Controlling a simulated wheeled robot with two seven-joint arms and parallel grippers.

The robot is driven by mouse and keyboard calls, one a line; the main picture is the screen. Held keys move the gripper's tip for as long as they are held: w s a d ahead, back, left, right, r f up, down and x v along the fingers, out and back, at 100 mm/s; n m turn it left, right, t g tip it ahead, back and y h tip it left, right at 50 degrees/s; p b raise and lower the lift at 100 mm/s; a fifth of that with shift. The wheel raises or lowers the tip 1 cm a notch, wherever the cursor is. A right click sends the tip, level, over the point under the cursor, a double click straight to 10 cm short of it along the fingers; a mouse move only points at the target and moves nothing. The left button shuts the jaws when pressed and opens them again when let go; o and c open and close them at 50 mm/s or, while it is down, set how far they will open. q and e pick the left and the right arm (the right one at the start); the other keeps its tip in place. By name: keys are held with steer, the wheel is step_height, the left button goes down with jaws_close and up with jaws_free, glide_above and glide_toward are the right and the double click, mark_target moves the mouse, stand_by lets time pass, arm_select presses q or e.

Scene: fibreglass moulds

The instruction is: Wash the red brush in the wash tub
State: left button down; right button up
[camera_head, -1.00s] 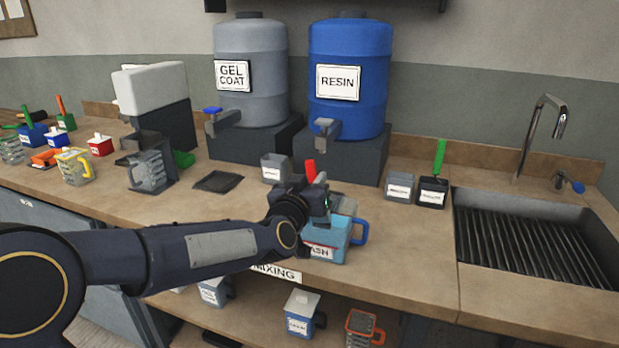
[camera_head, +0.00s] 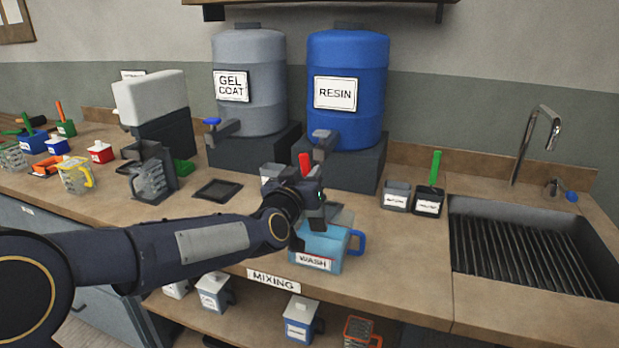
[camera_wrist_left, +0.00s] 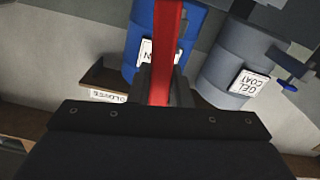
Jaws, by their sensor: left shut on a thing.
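The red brush (camera_head: 304,161) shows its red handle tip above my left gripper (camera_head: 317,212) in the head view. In the left wrist view the red handle (camera_wrist_left: 166,50) runs up between the two fingers. My left gripper is shut on the handle. It is at the light-blue wash tub (camera_head: 317,245), which has a blue handle on its right side and a WASH label in front. The gripper is over the tub's back part. The brush's lower end is hidden behind the gripper and tub, so I cannot tell how deep it is. My right gripper is not in view.
The resin drum (camera_head: 347,90) and gel coat drum (camera_head: 250,75) stand behind on dark blocks. Two small dark containers (camera_head: 396,197) (camera_head: 429,200) stand right of the tub, one holding a green-handled tool. A sink (camera_head: 530,245) is far right. A black tray (camera_head: 217,190) lies left.

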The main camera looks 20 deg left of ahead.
mark_target(303, 154)
arm_select(q)
steer(key=shift+a+r+p, duration=0.25)
steer(key=shift+r+p, duration=0.6)
steer(key=shift+r, duration=0.4)
steer(key=shift+a+r+p, duration=0.25)
steer(key=shift+r+p, duration=0.55)
steer(key=shift+r, duration=0.5)
step_height(303, 154, up, 5)
steer(key=p, duration=0.4)
steer(key=shift+p, duration=0.35)
